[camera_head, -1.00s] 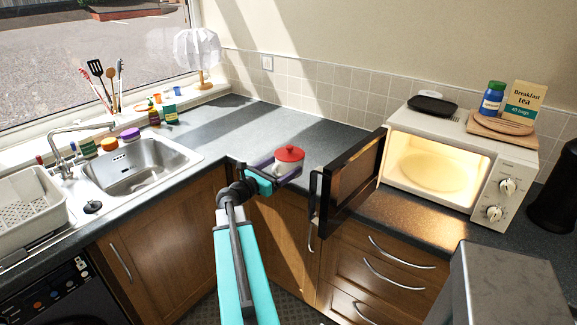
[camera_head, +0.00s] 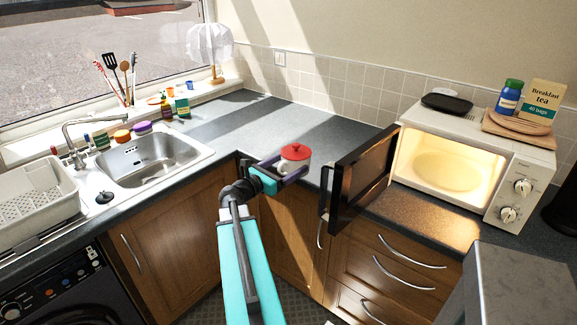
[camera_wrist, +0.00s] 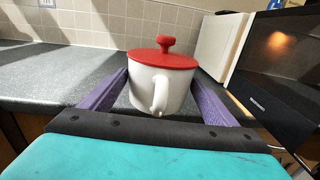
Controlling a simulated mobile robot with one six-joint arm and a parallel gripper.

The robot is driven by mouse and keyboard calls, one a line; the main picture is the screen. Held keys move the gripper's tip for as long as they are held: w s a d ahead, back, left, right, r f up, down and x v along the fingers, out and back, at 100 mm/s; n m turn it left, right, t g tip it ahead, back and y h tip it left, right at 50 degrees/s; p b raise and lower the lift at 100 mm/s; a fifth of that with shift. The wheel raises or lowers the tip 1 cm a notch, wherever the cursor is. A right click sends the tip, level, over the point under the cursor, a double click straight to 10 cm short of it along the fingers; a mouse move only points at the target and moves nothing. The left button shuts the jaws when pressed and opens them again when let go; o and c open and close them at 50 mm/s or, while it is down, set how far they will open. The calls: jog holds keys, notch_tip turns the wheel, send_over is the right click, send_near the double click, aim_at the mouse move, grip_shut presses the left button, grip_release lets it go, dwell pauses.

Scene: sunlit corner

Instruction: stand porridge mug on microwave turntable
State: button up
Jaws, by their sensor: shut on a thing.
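The porridge mug is white with a red knobbed lid; it shows in the head view (camera_head: 296,158) and upright in the wrist view (camera_wrist: 160,84), its handle toward me. My gripper (camera_head: 283,170) is shut on it, with purple fingers along both sides, also seen in the wrist view (camera_wrist: 156,101). The mug is at the counter's front edge; I cannot tell whether it touches the counter. The microwave (camera_head: 522,165) stands at right with its door (camera_head: 363,178) swung open. The round turntable (camera_head: 447,171) lies in its lit, empty interior.
The open door juts out over the counter edge between the mug and the microwave cavity. A black tray (camera_head: 447,103), wooden boards (camera_head: 520,128), a blue jar (camera_head: 509,98) and a tea box (camera_head: 543,103) sit on the microwave. The counter (camera_head: 300,130) behind the mug is clear.

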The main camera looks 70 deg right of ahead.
jog(key=shift+r, duration=0.1)
jog(key=w+a+f+n+t, duration=0.3)
jog(key=w+a+n+t, duration=0.45)
jog(key=w+a, duration=2.1)
jog(key=w+a+f+n+t+y, duration=0.1)
jog(key=w+a+t, duration=0.1)
jog(key=a, duration=1)
jog(key=w+a+n+t+y, duration=0.1)
jog(key=a+t, duration=0.3)
jog(key=a, duration=0.9)
jog(key=w+a+f+n+t, duration=0.1)
jog(key=w+a+n+t, duration=0.1)
jog(key=a, duration=1.1)
jog(key=shift+w+f+t+y, duration=0.35)
jog(key=shift+w+t+y, duration=0.1)
jog(key=shift+t, duration=0.2)
